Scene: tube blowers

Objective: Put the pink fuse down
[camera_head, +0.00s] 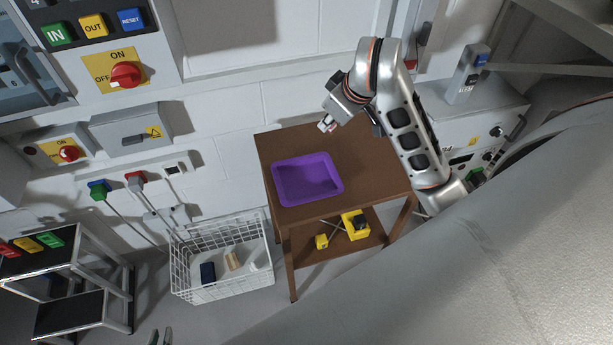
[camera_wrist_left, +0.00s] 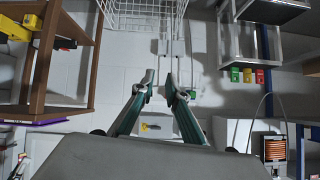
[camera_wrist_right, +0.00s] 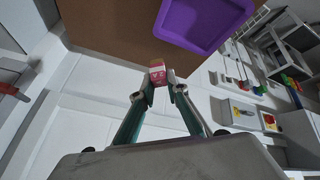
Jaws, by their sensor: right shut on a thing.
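The pink fuse (camera_wrist_right: 157,73) is a small pink and white block between the fingertips of my right gripper (camera_wrist_right: 160,82) in the right wrist view. My right gripper (camera_head: 328,126) is shut on it and holds it over the back part of the brown table (camera_head: 351,158) in the head view. The purple tray (camera_head: 308,199) on the table is in front and to the left of the gripper, and looks empty. My left gripper (camera_wrist_left: 160,84) is open and empty in the left wrist view. Its fingertips just show at the bottom edge of the head view (camera_head: 161,337).
A white wire basket (camera_head: 222,295) with several small items stands on the floor left of the table. Yellow items (camera_head: 354,225) lie on the table's lower shelf. Wall panels with switches are behind. The tabletop right of the tray is clear.

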